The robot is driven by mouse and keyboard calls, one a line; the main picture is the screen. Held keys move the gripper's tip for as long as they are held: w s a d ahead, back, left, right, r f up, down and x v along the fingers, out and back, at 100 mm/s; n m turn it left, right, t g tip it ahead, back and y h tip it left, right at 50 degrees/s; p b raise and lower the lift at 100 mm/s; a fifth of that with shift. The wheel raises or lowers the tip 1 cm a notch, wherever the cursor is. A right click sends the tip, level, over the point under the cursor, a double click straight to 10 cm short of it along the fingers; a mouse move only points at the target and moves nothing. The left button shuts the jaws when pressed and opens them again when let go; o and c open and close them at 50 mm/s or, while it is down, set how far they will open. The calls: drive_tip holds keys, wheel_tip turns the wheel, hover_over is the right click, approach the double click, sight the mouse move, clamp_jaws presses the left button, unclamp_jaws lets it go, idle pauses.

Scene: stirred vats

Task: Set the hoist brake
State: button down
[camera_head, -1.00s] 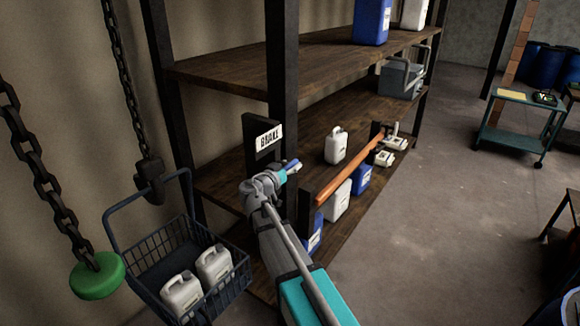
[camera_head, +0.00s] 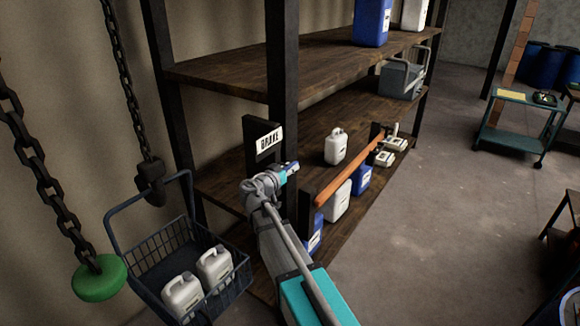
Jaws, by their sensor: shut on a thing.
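A dark post with a white BRAKE label (camera_head: 270,139) stands at the front edge of the shelf rack. My gripper (camera_head: 288,169) is just below the label, at the end of my grey and teal arm. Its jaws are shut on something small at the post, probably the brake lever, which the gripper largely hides. The hoist chain (camera_head: 126,85) hangs at the left, its hook block (camera_head: 151,183) above the handle of a dark wire basket (camera_head: 158,249). The basket holds two white jerrycans (camera_head: 183,295).
A second chain with a green round end (camera_head: 98,278) hangs at the far left. An orange bar (camera_head: 348,172) runs along the shelf front beside my gripper. White and blue jerrycans (camera_head: 336,146) stand on the shelves.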

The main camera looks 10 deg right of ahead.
drive_tip(key=shift+r+p, duration=0.25)
drive_tip(key=shift+p, duration=0.1)
drive_tip(key=g+y+p, duration=0.2)
drive_tip(key=p, duration=0.3)
drive_tip(key=shift+r+g+y, duration=0.1)
drive_tip(key=shift+g+y, duration=0.2)
drive_tip(key=g+y+p, duration=0.3)
drive_tip(key=p, duration=0.3)
drive_tip(key=shift+g+y+p, duration=0.4)
drive_tip(key=g+y+p, duration=0.3)
drive_tip(key=shift+f, duration=0.4)
drive_tip(key=shift+s+f+g+y+p, duration=0.15)
drive_tip(key=shift+g+y+p, duration=0.45)
drive_tip(key=shift+g+y, duration=1)
drive_tip(key=shift+c, duration=2.4)
unclamp_jaws()
